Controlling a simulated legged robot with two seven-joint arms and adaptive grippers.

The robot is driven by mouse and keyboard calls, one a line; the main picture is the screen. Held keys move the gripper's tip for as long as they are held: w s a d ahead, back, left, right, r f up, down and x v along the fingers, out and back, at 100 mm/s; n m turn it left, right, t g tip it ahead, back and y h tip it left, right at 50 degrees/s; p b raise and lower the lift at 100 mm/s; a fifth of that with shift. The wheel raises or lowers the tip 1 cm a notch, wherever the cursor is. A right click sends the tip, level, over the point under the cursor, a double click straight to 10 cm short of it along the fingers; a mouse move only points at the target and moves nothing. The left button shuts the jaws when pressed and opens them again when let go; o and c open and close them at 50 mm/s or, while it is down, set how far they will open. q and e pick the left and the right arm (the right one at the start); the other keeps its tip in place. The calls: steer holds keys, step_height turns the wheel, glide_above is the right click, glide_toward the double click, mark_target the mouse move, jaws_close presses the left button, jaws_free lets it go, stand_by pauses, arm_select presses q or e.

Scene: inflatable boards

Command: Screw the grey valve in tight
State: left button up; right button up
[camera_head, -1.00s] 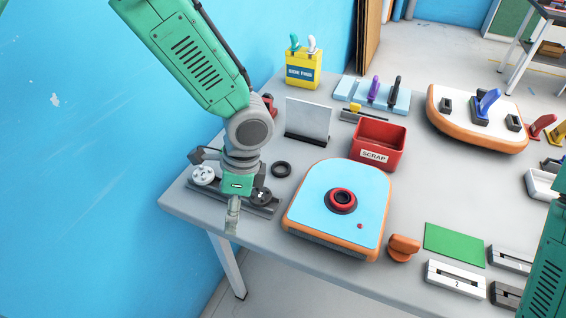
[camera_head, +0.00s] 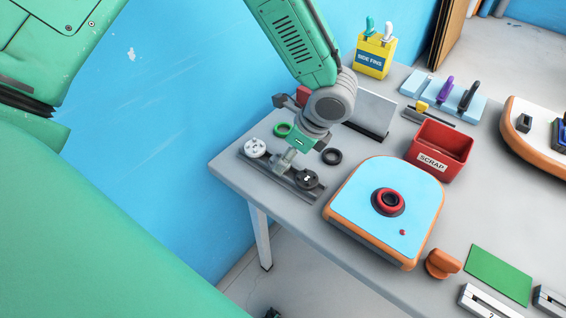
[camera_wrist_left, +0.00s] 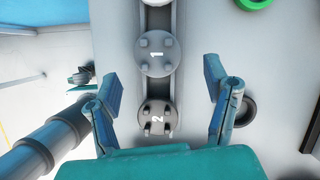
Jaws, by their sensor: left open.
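A dark rail (camera_head: 262,166) near the table's left corner bears a light grey disc (camera_head: 256,147) and a dark grey disc (camera_head: 307,179). In the left wrist view, the lighter disc (camera_wrist_left: 159,54) is marked 1 and the darker disc (camera_wrist_left: 155,118) is marked 2; both have pegs. I cannot tell which part is the grey valve. My right gripper is not in view.
A blue-topped board (camera_head: 360,205) with a red ring (camera_head: 389,200) lies to the right. A green ring (camera_head: 283,130) and a black ring (camera_head: 332,156) lie behind the rail. A red scrap bin (camera_head: 440,150) stands farther back. A blue wall rises at left.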

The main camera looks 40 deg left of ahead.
mark_target(274, 159)
arm_select(q)
steer(key=x, duration=0.4)
steer(key=shift+s+a, duration=0.15)
steer(key=shift+a, duration=0.2)
steer(key=shift+a+f, duration=0.25)
steer(key=shift+f, duration=0.05)
steer(key=shift+d+r, duration=0.1)
steer(key=shift+d, duration=0.15)
steer(key=c, duration=0.3)
steer(key=shift+d, duration=0.3)
steer(key=c, duration=0.9)
steer(key=shift+a+r, duration=0.1)
steer(key=shift+a, duration=0.05)
